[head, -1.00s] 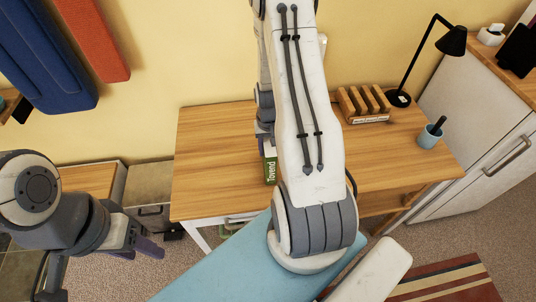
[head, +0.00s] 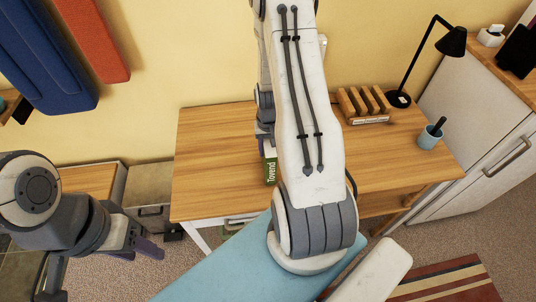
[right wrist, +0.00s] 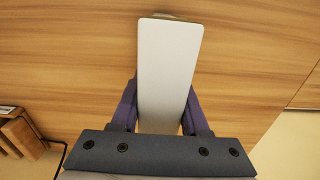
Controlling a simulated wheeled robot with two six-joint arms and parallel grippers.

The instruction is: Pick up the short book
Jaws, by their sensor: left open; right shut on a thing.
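The short book (head: 270,168) stands upright on the wooden desk or just above it; I cannot tell which. Its green spine has white lettering, and my right arm partly hides it in the head view. In the right wrist view the book (right wrist: 168,65) shows its pale long edge between purple fingers. My right gripper (right wrist: 162,95) is shut on it, with a finger on each side. In the head view this gripper is mostly behind the arm. My left gripper (head: 140,252) is open and empty at the lower left, away from the desk.
The desk (head: 215,150) is clear left of the book. A wooden slotted rack (head: 362,104), a black lamp (head: 400,98) and a blue cup (head: 429,138) stand on its right part. A blue surface (head: 225,270) lies in front, and a grey cabinet (head: 470,150) stands at right.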

